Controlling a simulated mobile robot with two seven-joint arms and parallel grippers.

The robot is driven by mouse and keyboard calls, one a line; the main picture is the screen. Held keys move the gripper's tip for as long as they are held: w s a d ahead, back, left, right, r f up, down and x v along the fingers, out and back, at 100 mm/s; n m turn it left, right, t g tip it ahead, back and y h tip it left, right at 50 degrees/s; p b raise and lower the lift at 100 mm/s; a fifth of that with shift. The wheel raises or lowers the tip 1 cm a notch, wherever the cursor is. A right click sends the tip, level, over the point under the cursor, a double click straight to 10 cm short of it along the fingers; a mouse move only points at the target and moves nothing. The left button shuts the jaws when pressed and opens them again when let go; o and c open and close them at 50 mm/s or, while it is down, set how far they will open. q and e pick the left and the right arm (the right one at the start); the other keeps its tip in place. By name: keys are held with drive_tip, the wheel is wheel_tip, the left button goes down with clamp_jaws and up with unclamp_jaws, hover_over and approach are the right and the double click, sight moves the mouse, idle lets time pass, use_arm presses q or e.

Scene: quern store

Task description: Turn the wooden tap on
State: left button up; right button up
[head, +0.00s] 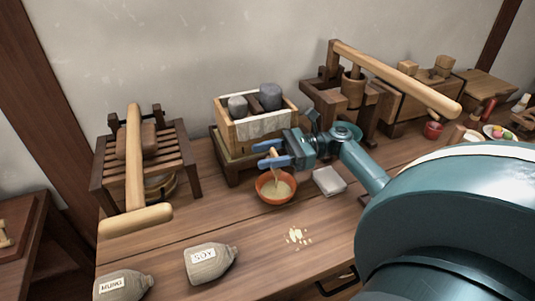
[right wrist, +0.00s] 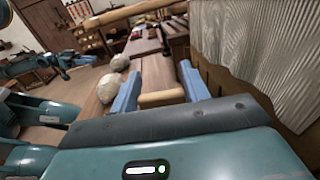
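The wooden tap (right wrist: 162,98) shows in the right wrist view as a short pale bar between the two blue fingers of my right gripper (right wrist: 160,88). Its ends appear to touch both fingers. In the head view my right gripper (head: 273,155) is at the front of a wooden box (head: 229,137), and its fingers partly hide the tap. Below it stands an orange bowl (head: 264,193) with pale contents. A thin pale strip runs from the fingers down to the bowl; I cannot tell whether it is liquid or wood.
A slatted wooden press (head: 180,150) with a long beam stands at the left, another lever press (head: 330,92) behind my right arm. A white block (head: 328,180) lies beside the bowl. Soy (head: 209,264) and mung (head: 124,285) sacks and scattered beans (head: 298,237) lie in front.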

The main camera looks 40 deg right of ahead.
drive_tip(key=o, duration=0.3)
drive_tip(key=shift+o, duration=0.2)
drive_tip(key=b+v, duration=0.1)
drive_tip(key=v, duration=1.2)
drive_tip(key=shift+d, duration=0.15)
